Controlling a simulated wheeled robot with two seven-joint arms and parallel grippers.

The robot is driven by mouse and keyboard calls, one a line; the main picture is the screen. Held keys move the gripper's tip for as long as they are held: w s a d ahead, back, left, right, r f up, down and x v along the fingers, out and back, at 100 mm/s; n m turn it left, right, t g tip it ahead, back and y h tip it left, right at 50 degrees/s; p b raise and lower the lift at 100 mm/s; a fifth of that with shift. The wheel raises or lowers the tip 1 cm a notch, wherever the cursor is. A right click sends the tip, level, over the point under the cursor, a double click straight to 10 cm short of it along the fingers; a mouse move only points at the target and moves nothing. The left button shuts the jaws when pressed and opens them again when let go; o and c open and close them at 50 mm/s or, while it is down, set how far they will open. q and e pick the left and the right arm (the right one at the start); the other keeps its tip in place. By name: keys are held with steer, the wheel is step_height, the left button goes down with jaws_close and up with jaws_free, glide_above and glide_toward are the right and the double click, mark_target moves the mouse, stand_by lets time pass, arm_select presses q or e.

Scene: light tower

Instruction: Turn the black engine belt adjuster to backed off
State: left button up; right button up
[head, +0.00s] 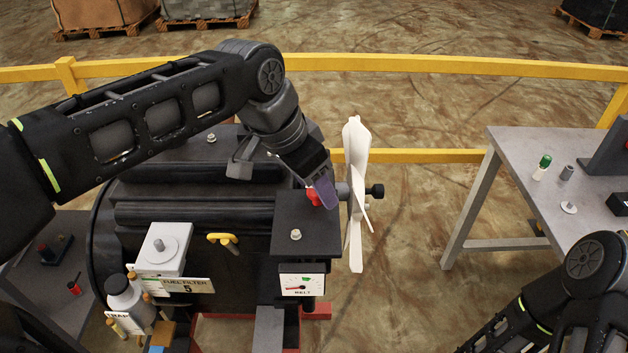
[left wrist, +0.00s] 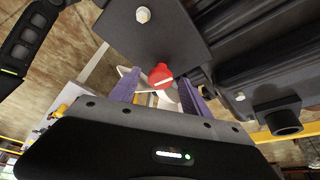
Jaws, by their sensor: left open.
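The black engine (head: 200,200) fills the lower left middle of the head view. A red knob (head: 312,196) sits by its dark top plate (head: 305,222), near the fan; I take it to be the belt adjuster. My left gripper (head: 325,190) is over it and partly hides it. In the left wrist view the red knob (left wrist: 160,76) shows a white mark on its face. The open purple fingers of my left gripper (left wrist: 162,88) stand on either side of it, with gaps visible. Whether they touch it is unclear. My right gripper is out of view.
A white fan (head: 356,195) with a black hub end (head: 376,191) stands right beside the left gripper. A gauge (head: 301,284), a yellow handle (head: 222,239) and a white fuel filter box (head: 163,249) are on the near side. A grey table (head: 510,190) stands right.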

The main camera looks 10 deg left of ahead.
arm_select(q)
jaws_close()
stand_by(0.7)
